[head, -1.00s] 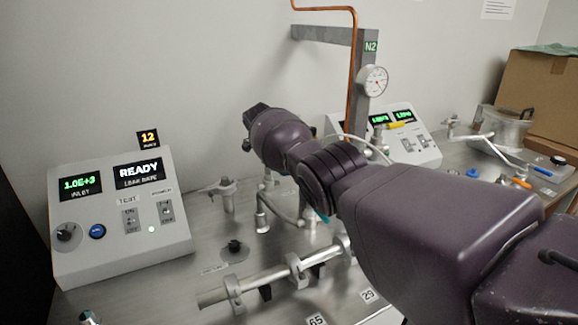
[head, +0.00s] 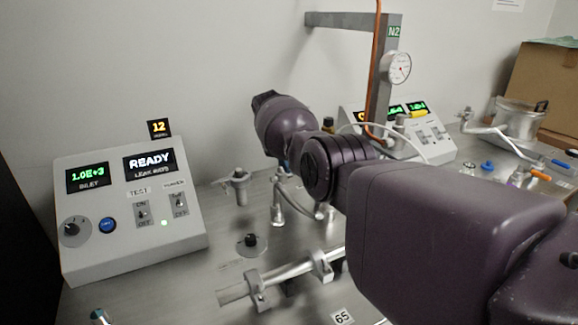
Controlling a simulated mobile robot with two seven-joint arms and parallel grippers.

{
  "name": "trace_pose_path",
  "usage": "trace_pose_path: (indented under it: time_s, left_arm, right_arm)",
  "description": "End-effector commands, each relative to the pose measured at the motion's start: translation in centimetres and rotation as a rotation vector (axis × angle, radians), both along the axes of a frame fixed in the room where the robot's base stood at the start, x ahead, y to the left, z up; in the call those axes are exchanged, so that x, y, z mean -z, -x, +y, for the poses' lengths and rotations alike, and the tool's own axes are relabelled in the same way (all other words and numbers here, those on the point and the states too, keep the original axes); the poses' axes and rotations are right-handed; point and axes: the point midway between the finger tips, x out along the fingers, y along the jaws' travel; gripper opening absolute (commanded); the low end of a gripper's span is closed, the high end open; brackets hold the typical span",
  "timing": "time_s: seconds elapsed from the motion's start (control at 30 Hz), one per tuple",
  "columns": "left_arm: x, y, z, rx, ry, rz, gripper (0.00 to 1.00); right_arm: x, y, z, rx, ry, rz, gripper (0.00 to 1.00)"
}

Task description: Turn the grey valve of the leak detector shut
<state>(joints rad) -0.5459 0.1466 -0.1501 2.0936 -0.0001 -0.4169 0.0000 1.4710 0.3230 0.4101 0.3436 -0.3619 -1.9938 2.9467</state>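The leak detector (head: 133,210) is a pale grey sloped console at left, with green "1.0E+3" and white "READY" screens, a dial, a blue button and two toggle switches. A small grey metal fitting with a side handle (head: 237,181) stands on the bench right of it; I cannot tell for sure that this is the grey valve. A black knob on a round plate (head: 251,242) lies in front of it. My purple right arm comes in from the right and covers the middle of the bench. Neither gripper shows; the right arm's end is hidden.
A grey post (head: 383,85) carries a gauge (head: 397,68) and copper pipe. A second console (head: 405,130), a clear pot (head: 520,118) and a cardboard box (head: 552,80) stand at the back right.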

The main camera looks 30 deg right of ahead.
Motion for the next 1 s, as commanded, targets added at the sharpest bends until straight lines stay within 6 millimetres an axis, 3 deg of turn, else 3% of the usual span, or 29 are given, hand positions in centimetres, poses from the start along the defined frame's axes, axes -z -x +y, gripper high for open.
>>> trace_pose_path:
  time_s: [0.77, 0.8, 0.97, 1.0]
  left_arm:
    - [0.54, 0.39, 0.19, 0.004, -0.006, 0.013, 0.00]
    - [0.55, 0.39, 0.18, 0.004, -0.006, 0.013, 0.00]
    - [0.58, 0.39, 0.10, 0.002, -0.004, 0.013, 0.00]
    - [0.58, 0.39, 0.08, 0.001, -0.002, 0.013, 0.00]
  right_arm:
    - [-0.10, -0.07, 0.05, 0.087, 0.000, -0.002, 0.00]
    - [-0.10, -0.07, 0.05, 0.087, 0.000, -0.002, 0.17]
    - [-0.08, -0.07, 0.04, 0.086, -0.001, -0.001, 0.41]
    - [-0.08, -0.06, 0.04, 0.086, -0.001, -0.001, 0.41]
